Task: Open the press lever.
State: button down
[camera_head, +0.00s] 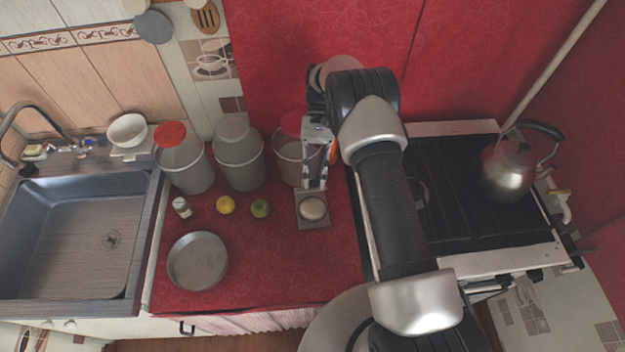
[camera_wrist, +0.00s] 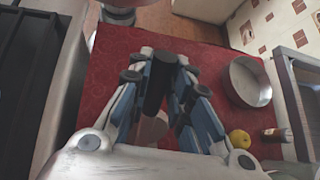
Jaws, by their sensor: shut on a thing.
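The press stands near the back right of the red counter. Its square grey base (camera_head: 312,225) carries a pale round plate (camera_head: 313,208). My gripper (camera_head: 315,184) is pointed down just behind and above this plate. In the wrist view, my gripper (camera_wrist: 172,78) is shut on a dark bar, which appears to be the press lever (camera_wrist: 156,86). The pale plate (camera_wrist: 149,128) shows partly below it. In the head view, the gripper hides the lever, so its angle cannot be told.
Several canisters (camera_head: 238,165) stand along the wall left of my gripper. A lemon (camera_head: 225,205), a lime (camera_head: 260,208), a small jar (camera_head: 181,207) and a round pan (camera_head: 197,261) lie left of the press. The stove (camera_head: 455,205) with a kettle (camera_head: 509,172) is right.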

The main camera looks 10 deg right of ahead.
jog(key=shift+s, duration=0.1)
jog(key=c, duration=1.4)
grip_release()
jog(key=shift+c, duration=0.2)
notch_tip(320, 180, up, 10)
jog(key=shift+c, duration=0.6)
